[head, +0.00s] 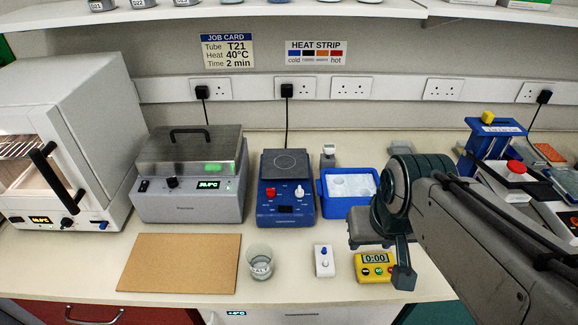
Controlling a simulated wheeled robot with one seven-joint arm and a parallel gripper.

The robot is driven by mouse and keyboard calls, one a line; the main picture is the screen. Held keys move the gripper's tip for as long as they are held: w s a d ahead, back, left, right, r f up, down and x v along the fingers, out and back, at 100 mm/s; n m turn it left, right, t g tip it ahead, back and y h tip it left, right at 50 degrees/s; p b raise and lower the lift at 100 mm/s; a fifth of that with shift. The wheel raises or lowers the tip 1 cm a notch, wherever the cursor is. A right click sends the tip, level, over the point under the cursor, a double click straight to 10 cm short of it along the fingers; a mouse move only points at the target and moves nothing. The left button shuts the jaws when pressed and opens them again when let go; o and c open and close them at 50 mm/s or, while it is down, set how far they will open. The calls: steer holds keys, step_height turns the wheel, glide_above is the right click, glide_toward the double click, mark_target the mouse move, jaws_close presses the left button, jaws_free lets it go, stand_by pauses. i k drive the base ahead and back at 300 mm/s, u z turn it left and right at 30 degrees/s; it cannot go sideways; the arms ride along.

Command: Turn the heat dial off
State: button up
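No dial has a readable heat label, so I cannot tell which one is the heat dial. A blue hotplate stirrer (286,210) stands mid-bench with a red knob (270,192) and a white knob (299,192). To its left, a lidded grey water bath (190,205) has a black dial (172,182) and a lit green display (208,184). The white oven (90,130) at the far left has a dark dial (67,223) beside a lit display. My gripper (394,268) hangs above the bench by the yellow timer, right of the hotplate, apart from these dials. Its finger opening is unclear.
A yellow timer (375,259) reading 0:00, a small white switch box (324,262) and a glass beaker (260,264) stand in front. A blue ice tub (328,206) is right of the hotplate. A cork mat (180,265) lies front left. A shelf (250,11) overhangs the back.

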mark_target(270, 193)
steer(key=k, duration=1.3)
steer(key=u, duration=0.55)
steer(key=i, duration=0.5)
steer(key=u, duration=0.55)
steer(key=i, duration=0.95)
steer(key=z, duration=0.55)
